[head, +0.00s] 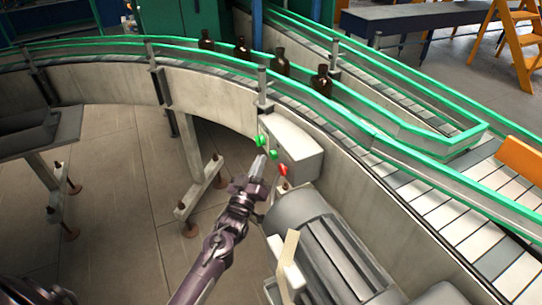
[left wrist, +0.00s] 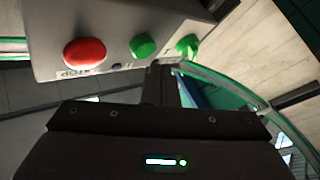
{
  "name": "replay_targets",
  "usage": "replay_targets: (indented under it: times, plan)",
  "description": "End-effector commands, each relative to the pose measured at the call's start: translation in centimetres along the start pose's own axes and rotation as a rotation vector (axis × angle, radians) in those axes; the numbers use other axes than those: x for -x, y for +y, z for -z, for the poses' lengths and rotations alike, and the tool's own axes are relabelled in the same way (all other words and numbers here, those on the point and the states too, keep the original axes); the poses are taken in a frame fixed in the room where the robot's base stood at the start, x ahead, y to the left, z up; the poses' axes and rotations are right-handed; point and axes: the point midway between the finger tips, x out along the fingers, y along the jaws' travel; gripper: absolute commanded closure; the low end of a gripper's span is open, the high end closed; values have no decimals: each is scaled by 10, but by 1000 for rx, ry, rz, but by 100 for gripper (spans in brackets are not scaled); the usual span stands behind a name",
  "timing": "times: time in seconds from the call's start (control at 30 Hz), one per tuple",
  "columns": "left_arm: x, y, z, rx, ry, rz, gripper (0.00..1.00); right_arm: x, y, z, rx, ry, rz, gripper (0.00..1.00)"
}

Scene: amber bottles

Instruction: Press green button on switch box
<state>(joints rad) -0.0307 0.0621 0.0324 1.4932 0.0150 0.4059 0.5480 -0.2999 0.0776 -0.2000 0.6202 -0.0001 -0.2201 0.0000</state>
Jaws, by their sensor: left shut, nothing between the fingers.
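The grey switch box (head: 293,146) is mounted on the side of the curved conveyor. It has a red button (head: 283,169) and two green buttons, a middle one (head: 273,154) and an outer one (head: 260,141). The left wrist view also shows the red button (left wrist: 85,53), the middle green button (left wrist: 143,46) and the outer green button (left wrist: 188,45). My left gripper (head: 261,159) is shut and empty, its tip close to the green buttons. In the left wrist view the fingers (left wrist: 160,75) lie below the green buttons. I cannot tell whether they touch. My right gripper is out of view.
Several amber bottles (head: 281,62) stand on the conveyor, which has green guard rails (head: 400,128). A large grey motor (head: 325,240) sits below the switch box, right of my left arm. Open floor (head: 120,190) lies to the left, with a support leg (head: 200,190) on it.

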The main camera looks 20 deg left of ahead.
Motion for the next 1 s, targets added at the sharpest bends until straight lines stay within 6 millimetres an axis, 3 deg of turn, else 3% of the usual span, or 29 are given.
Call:
replay_targets:
  times: [1.0]
  plan:
    - [-9, 6, -6, 0, 0, 0, 100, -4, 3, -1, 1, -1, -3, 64]
